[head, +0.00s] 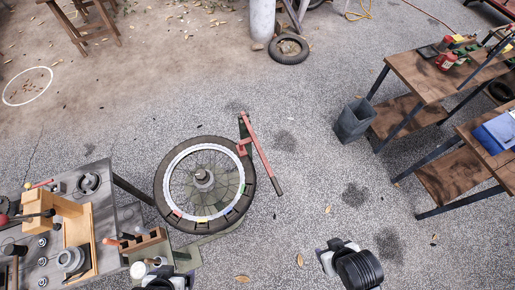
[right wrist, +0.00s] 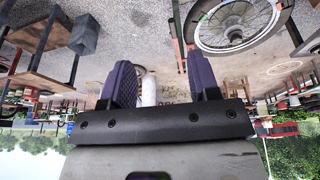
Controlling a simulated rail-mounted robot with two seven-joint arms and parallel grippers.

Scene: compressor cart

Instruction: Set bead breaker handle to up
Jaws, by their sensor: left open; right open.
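The bead breaker handle (head: 262,155) is a red lever with a dark grip at its lower right end. It slants down and right from a red and dark green bracket (head: 243,130) beside the spoked wheel (head: 168,193) with its black tyre. The handle also shows in the right wrist view (right wrist: 178,45), left of the wheel. My right gripper (right wrist: 162,85) is open and empty, its purple fingers wide apart; the handle is beyond them. In the head view my right arm is at the bottom, below and right of the handle. My left gripper (head: 163,280) is at the bottom edge, mostly cut off, apart from the handle.
A grey workbench (head: 128,215) with a wooden fixture and metal parts stands at the lower left. Wooden-topped benches (head: 425,80) and a grey bin (head: 354,120) are at the right. A loose tyre (head: 289,50) lies at the back. The floor right of the handle is clear.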

